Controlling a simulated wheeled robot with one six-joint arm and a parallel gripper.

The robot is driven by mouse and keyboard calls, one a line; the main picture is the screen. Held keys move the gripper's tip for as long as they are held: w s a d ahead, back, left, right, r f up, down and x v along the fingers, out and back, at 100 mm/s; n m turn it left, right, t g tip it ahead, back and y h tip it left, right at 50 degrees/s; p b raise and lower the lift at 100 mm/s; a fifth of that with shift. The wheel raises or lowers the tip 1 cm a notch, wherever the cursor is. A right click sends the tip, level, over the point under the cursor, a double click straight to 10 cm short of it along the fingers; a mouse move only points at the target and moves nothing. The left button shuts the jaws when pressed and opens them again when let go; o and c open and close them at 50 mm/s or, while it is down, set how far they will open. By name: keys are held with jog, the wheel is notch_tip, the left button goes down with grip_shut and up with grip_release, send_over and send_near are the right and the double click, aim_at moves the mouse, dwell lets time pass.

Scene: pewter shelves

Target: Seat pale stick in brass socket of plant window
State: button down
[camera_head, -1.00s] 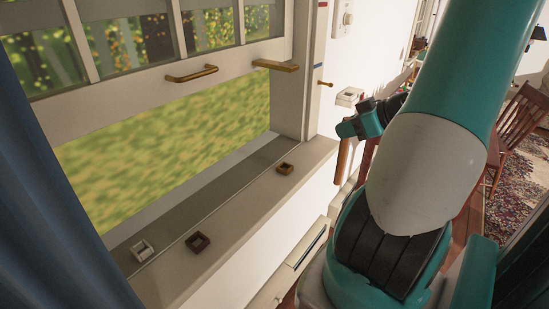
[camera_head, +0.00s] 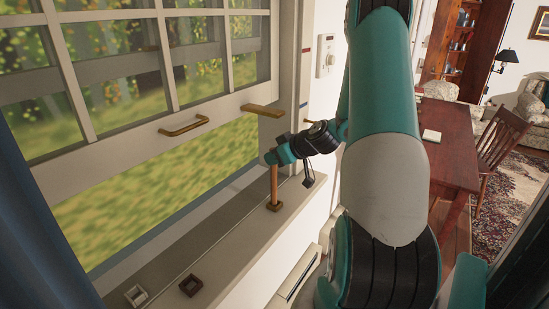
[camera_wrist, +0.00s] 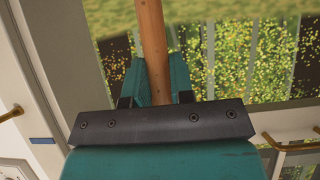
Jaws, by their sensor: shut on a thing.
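The stick (camera_head: 274,184), a tan-orange wooden rod, stands near upright over the window sill. My gripper (camera_head: 273,158) is shut on its upper part. The stick's lower end meets the brass socket (camera_head: 273,206), a small square block on the sill; I cannot tell how deep it sits. In the wrist view the stick (camera_wrist: 152,35) runs up the picture from between my gripper's fingers (camera_wrist: 153,84). That view does not show the socket. The plant window's sash (camera_head: 150,131) stands raised above the stick, with an opening below it.
A dark brown socket (camera_head: 190,286) and a pale socket (camera_head: 136,295) sit nearer on the sill. A blue curtain (camera_head: 40,220) hangs at left. The sill between the sockets is clear.

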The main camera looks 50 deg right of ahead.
jog(key=shift+f, duration=0.75)
jog(key=shift+f, duration=0.15)
jog(key=c, duration=1)
grip_release()
